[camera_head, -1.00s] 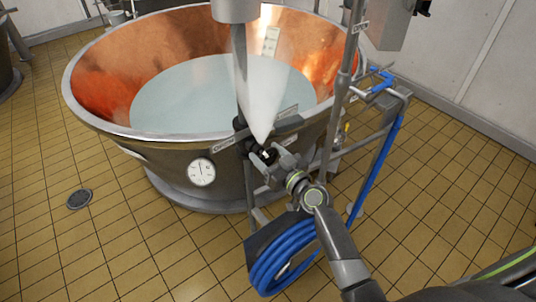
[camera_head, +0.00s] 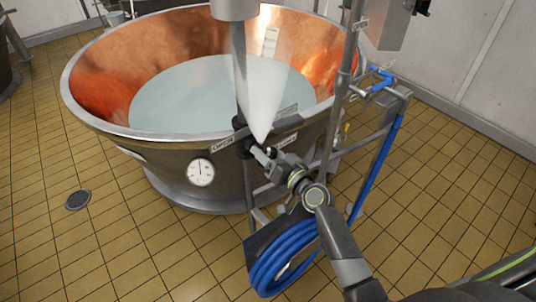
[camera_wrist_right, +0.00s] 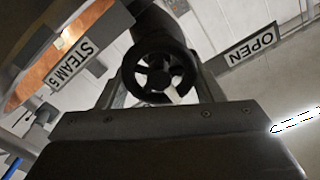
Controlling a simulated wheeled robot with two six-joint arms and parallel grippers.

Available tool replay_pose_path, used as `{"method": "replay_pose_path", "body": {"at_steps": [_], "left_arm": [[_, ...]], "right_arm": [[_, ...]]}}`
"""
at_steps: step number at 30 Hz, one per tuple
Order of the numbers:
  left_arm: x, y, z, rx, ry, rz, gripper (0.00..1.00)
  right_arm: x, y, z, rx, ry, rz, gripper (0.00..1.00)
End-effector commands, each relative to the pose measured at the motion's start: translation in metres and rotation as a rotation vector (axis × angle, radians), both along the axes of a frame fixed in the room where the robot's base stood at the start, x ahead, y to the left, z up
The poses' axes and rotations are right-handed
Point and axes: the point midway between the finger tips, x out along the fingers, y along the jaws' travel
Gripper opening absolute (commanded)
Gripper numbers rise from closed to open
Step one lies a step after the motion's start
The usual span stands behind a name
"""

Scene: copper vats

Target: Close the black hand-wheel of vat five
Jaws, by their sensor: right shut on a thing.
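The black hand-wheel (camera_wrist_right: 157,72) shows face-on in the right wrist view, with spokes and a round rim. My right gripper (camera_wrist_right: 158,92) has a finger on either side of it and is shut on its rim. In the head view my right gripper (camera_head: 268,155) is at the valve in front of the copper vat (camera_head: 90,85), and mostly hides the wheel. A sign reading OPEN (camera_wrist_right: 252,47) is beside the wheel. A STEAM 5 sign (camera_wrist_right: 70,64) is on the other side. My left gripper is not in view.
A white plume (camera_head: 263,100) rises in front of the vat's pale liquid (camera_head: 190,95). A dial gauge (camera_head: 201,172) is on the vat wall. A coiled blue hose (camera_head: 283,262) hangs below my right arm, near a grey pipe frame (camera_head: 380,150). The tiled floor at left is clear.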

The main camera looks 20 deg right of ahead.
Motion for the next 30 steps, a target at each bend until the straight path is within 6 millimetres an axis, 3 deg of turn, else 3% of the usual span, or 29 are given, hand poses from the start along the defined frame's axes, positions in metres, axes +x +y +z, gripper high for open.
{"method": "replay_pose_path", "body": {"at_steps": [30], "left_arm": [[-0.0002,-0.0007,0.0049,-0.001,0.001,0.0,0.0]], "right_arm": [[0.0015,-0.0048,-0.0082,0.843,0.308,-0.002,0.38]]}}
